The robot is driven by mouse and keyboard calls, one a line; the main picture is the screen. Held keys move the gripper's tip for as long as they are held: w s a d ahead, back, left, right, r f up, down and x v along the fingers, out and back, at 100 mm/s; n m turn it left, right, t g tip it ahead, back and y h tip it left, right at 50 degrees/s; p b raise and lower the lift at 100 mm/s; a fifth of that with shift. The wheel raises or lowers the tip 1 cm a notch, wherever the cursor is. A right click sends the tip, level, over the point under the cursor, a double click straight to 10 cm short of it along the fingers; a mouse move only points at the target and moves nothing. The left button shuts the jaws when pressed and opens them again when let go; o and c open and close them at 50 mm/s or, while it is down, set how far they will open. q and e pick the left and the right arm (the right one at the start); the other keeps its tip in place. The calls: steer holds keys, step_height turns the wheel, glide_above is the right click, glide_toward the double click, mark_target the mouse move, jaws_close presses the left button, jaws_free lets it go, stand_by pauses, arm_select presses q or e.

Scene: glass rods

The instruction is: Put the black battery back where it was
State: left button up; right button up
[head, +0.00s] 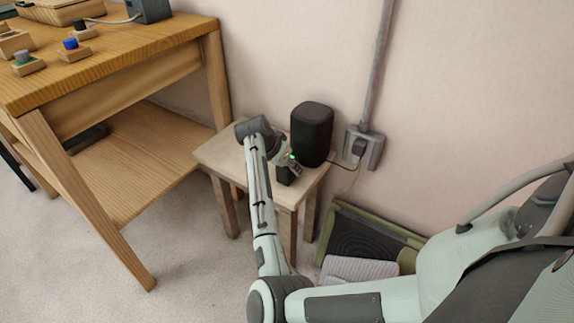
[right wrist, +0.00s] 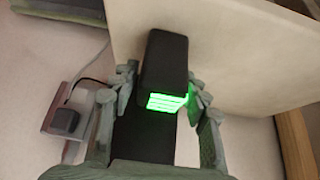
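The black battery (right wrist: 166,60) is a small dark block with a lit green face. In the right wrist view it sits between the two fingers of my right gripper (right wrist: 163,80), which lie against its sides. In the head view the battery (head: 284,176) is low under my right gripper (head: 289,167), over the front part of the small wooden stool (head: 215,157), with the green light showing. I cannot tell whether its underside touches the stool top. My left gripper is not in view.
A tall black rounded box (head: 312,134) stands on the stool, close behind the gripper. A wall outlet (head: 364,147) with a plug and cable is to its right. A wooden workbench (head: 120,62) stands left. A dark green-rimmed tray (head: 370,236) is on the floor.

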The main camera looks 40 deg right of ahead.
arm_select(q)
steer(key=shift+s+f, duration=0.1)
arm_select(e)
steer(key=shift+o, duration=0.7)
steer(key=shift+r, duration=0.25)
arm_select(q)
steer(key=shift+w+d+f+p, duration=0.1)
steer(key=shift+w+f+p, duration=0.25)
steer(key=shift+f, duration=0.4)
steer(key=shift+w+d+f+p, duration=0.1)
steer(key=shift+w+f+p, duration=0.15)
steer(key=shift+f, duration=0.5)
arm_select(e)
steer(key=v, duration=1.1)
steer(key=shift+a+r, duration=0.2)
steer(key=shift+r, duration=0.15)
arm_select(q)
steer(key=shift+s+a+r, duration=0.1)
arm_select(e)
steer(key=shift+s, duration=0.1)
